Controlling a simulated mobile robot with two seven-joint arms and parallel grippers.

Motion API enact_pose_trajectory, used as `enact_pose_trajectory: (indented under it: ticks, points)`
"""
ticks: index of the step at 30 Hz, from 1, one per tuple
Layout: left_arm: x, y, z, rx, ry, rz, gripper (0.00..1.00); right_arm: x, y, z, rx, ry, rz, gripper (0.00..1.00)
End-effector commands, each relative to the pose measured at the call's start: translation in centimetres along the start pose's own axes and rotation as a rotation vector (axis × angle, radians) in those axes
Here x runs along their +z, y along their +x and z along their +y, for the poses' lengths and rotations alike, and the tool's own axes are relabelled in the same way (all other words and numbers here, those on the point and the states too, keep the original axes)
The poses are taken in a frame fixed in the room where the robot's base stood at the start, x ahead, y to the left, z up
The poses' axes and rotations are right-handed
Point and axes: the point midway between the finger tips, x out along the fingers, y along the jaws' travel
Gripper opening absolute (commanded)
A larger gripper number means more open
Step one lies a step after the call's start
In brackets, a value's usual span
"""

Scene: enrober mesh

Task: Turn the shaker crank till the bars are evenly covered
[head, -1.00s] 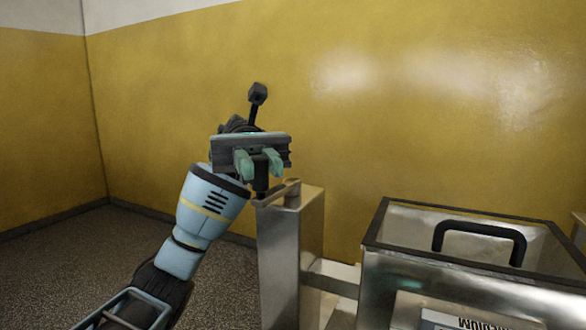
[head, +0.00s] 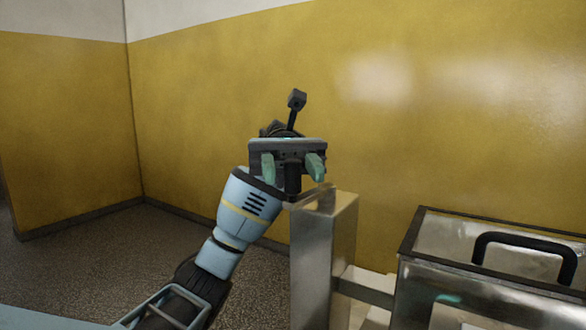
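The shaker crank shows as a black upright grip (head: 293,180) on a short metal arm (head: 302,197) at the top of a metal post (head: 325,255). My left gripper (head: 292,168) is at the grip, its two green fingers spread on either side with a gap showing. It looks open, with the grip between the fingers. Part of the crank arm is hidden behind my gripper and wrist. The bars cannot be made out. My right gripper is not in view.
A metal box with a clear, dark-framed lid (head: 440,228) and a black lid handle (head: 525,243) stands right of the post, joined to it by a metal bracket (head: 365,287). A yellow wall (head: 200,110) is close behind. Speckled floor (head: 110,250) is clear at left.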

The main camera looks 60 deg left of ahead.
Motion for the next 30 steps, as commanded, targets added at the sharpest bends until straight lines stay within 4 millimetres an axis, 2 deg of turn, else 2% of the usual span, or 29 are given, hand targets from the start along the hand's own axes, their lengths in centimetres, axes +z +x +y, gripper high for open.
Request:
enact_pose_trajectory:
  ticks: [8,21,30]
  points:
    - [0.1,-0.8,0.0,0.002,0.002,-0.002,0.39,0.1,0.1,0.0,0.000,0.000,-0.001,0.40]
    - [-0.1,-6.2,0.1,0.001,-0.002,0.000,0.39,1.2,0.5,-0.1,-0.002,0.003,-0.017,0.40]
    - [0.0,-7.7,0.0,0.001,0.000,0.000,0.39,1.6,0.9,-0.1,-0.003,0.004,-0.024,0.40]
